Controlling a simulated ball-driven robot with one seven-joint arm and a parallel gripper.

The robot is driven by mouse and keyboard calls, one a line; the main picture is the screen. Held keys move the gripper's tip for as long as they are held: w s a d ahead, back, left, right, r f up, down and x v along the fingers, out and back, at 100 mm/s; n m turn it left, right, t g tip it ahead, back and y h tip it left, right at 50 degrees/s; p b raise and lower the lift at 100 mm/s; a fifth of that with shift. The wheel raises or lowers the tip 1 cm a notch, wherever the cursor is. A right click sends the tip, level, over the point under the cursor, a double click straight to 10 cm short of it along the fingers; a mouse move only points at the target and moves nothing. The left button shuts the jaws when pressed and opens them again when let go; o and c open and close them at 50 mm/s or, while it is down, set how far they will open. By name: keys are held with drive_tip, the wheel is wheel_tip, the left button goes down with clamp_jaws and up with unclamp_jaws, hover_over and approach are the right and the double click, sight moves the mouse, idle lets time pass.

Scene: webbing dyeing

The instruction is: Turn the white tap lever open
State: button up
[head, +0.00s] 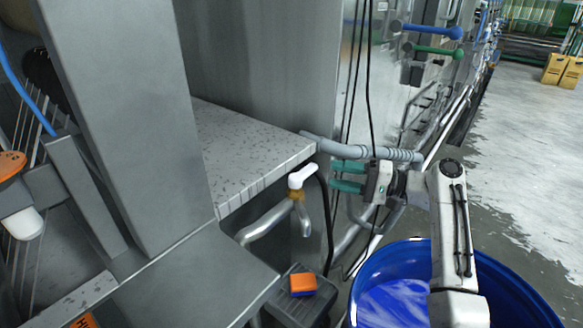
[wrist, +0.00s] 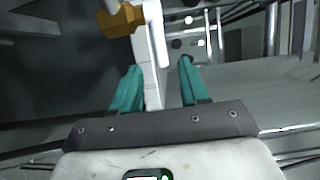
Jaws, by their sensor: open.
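The white tap lever (head: 304,176) sits on a brass valve body (head: 297,195) on a grey pipe, below the corner of the speckled counter. My gripper (head: 333,175) is just right of the lever in the head view, with its teal fingers apart and pointing left at it. In the wrist view the white lever (wrist: 152,45) appears in line with the gap between the fingers of my gripper (wrist: 160,66), nearer the left finger. The brass valve body (wrist: 120,20) is at the top left there. I see no contact; the depth between lever and fingertips is hard to tell.
A speckled counter (head: 250,150) overhangs left of the tap. A blue barrel (head: 515,300) with blue liquid stands below my arm. An orange and blue block (head: 303,284) lies on a dark box (head: 290,312). Black cables and a grey hose (head: 390,153) run close by my gripper.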

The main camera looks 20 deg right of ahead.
sight(301, 169)
drive_tip(key=p+x, duration=0.1)
drive_tip(key=x, duration=0.9)
drive_tip(key=shift+a, duration=0.1)
drive_tip(key=shift+s, duration=0.1)
clamp_jaws()
